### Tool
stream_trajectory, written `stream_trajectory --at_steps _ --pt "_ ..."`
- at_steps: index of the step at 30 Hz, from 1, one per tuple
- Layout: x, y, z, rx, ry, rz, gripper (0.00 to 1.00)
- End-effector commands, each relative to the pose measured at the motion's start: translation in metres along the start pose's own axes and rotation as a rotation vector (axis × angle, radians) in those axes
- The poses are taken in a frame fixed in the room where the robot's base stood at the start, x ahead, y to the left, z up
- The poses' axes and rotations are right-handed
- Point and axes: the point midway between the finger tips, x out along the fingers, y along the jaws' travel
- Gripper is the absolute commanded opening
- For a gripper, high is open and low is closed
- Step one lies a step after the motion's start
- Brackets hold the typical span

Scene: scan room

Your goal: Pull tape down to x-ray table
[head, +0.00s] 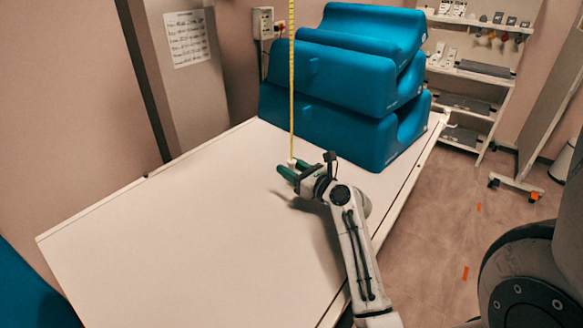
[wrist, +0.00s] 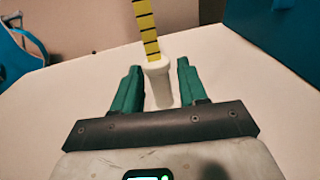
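The yellow tape (head: 292,80) hangs straight down from above the top of the head view, over the white x-ray table (head: 170,235). The tape (wrist: 149,28) ends in a white cylindrical end piece (wrist: 158,82) in the wrist view. My gripper (head: 288,168) has green fingers and reaches over the table from the lower right. In the wrist view my gripper (wrist: 160,82) has a finger on each side of the end piece, with a narrow gap at the right finger. The fingers look open around it. I cannot tell how high the end piece is above the table.
Blue foam cushions (head: 345,85) are stacked on the far end of the table. A shelf rack (head: 470,75) stands behind at the right. A wall box (head: 263,23) is at the back. The near left part of the table is bare.

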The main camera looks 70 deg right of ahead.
Motion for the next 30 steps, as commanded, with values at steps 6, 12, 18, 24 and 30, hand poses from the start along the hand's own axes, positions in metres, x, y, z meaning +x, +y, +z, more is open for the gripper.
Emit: stream_trajectory --at_steps 6,12,18,24,30 --pt "0.0 0.0 0.001 0.0 -0.002 0.0 0.43" --pt "-0.015 -0.001 0.0 0.0 -0.001 -0.002 0.43" --pt "-0.053 0.0 -0.001 0.001 -0.001 -0.003 0.43" --pt "-0.088 -0.001 -0.001 -0.001 0.0 -0.003 0.43" --pt "-0.105 0.0 0.0 0.0 -0.001 -0.001 0.43"
